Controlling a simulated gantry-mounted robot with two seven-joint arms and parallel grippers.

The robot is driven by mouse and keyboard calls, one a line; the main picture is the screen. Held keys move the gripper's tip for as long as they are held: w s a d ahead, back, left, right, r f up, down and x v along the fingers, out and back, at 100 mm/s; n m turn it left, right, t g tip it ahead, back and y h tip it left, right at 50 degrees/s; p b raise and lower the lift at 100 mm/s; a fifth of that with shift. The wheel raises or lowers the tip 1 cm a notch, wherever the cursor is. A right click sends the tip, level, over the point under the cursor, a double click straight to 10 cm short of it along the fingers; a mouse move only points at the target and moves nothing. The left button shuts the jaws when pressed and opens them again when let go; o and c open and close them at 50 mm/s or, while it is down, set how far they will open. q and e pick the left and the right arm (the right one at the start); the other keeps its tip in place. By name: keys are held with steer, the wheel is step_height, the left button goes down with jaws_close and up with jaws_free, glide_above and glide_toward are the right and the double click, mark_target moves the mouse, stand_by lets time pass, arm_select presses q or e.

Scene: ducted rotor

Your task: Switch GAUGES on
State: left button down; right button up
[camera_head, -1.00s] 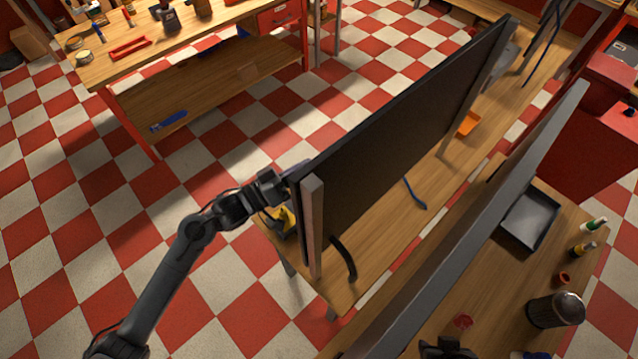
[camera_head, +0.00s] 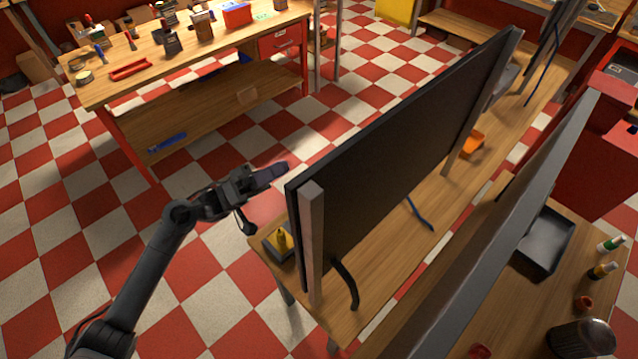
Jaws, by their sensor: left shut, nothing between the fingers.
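A large black panel (camera_head: 405,150) stands on a long wooden bench, held by grey posts. I see its plain dark side; no switch or GAUGES label shows, and its other side is turned away. My left gripper (camera_head: 276,174) is shut and empty. It is in the air at the left of the panel's near end, with its tips close to the panel's edge in the picture. I cannot tell the exact gap. My right gripper is not in view.
A yellow object (camera_head: 283,240) sits on the bench's near left corner, below my left gripper. A grey post (camera_head: 312,235) and black cable (camera_head: 346,280) are at the near end. A grey tray (camera_head: 546,243) lies on the right bench. Checkered floor is open to the left.

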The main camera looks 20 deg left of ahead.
arm_select(q)
steer(key=shift+d+r, duration=0.1)
steer(key=s+d+r+p, duration=0.3)
steer(key=s+d+p, duration=0.1)
steer(key=d+p, duration=0.2)
steer(key=shift+d+r, duration=0.25)
steer(key=shift+d, duration=0.1)
stand_by(0.9)
stand_by(0.8)
stand_by(0.5)
steer(key=shift+s+d+r+p, duration=0.15)
steer(key=shift+s+d+p, duration=0.05)
steer(key=shift+d+p, duration=0.2)
